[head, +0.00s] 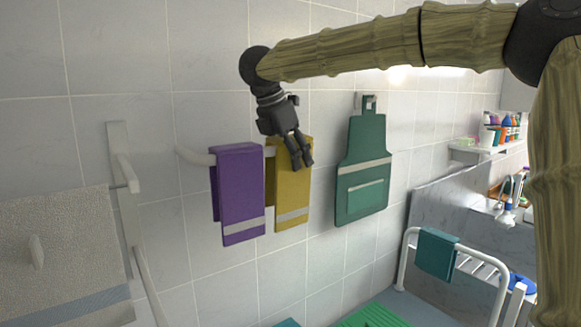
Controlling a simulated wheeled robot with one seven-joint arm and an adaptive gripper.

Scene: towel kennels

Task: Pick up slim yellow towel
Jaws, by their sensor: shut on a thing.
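The slim yellow towel (291,192) hangs over a white rail on the tiled wall in the head view. It has a pale band near its lower edge. My gripper (301,162) is at the towel's upper right part and covers some of it. Its fingers point down and are shut on the towel. The towel still lies at the rail, close beside a purple towel (240,195). The exact grip between the fingertips is too small to see clearly.
A green apron (363,170) hangs on a hook to the right. A grey towel (62,255) hangs at the far left. A white rail frame with a teal towel (437,252) stands at the lower right. A shelf with bottles (507,131) is further right.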

